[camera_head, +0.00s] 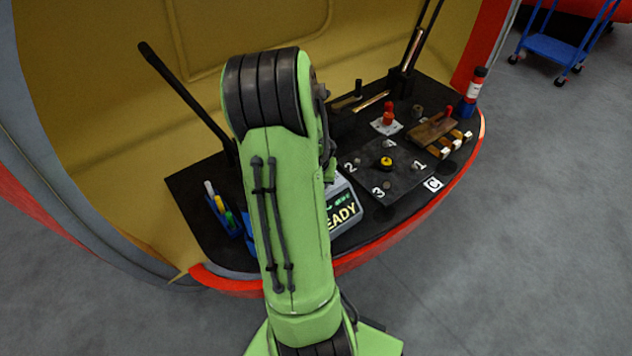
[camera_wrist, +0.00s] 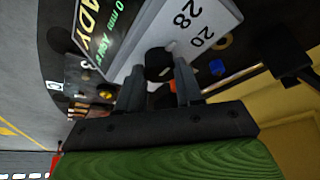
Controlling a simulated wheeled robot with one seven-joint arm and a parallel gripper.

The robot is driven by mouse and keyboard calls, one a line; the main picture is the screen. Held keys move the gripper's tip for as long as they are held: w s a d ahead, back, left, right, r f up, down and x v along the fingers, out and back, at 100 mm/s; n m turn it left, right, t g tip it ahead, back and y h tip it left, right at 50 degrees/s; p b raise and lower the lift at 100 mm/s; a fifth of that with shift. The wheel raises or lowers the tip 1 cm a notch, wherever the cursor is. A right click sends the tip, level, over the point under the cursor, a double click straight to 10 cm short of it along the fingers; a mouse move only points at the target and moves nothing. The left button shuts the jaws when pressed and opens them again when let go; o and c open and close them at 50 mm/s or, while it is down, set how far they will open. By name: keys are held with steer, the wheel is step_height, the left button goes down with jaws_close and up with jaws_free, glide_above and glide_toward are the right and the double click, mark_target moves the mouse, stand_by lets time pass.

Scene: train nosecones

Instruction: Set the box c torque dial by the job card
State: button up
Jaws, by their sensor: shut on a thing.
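A grey box with a lit display reading "READY" (camera_head: 343,212) stands on the bench, partly hidden by my arm in the head view. The wrist view shows its display (camera_wrist: 100,30) and a pale face marked 28 and 20 (camera_wrist: 190,28). A black dial knob (camera_wrist: 158,60) is on that pale face. My gripper (camera_wrist: 157,74) is shut on this knob, one finger on each side. The head view hides my gripper and the knob behind my arm. A white label "C" (camera_head: 433,184) lies at the bench's front right. I cannot pick out a job card.
The dark bench (camera_head: 190,185) has a red edge. A numbered black board (camera_head: 400,180) carries a yellow-topped knob (camera_head: 386,162). Behind it are a red-handled piece (camera_head: 388,115) and a wooden block (camera_head: 432,130). A pen holder (camera_head: 222,215) is left of my arm; a bottle (camera_head: 472,92) stands far right.

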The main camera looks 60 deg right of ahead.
stand_by(0.4)
steer(key=o, duration=1)
steer(key=shift+o, duration=0.2)
steer(key=p+v, duration=0.5)
steer(key=v, duration=1)
steer(key=shift+r, duration=0.4)
steer(key=shift+s, duration=0.1)
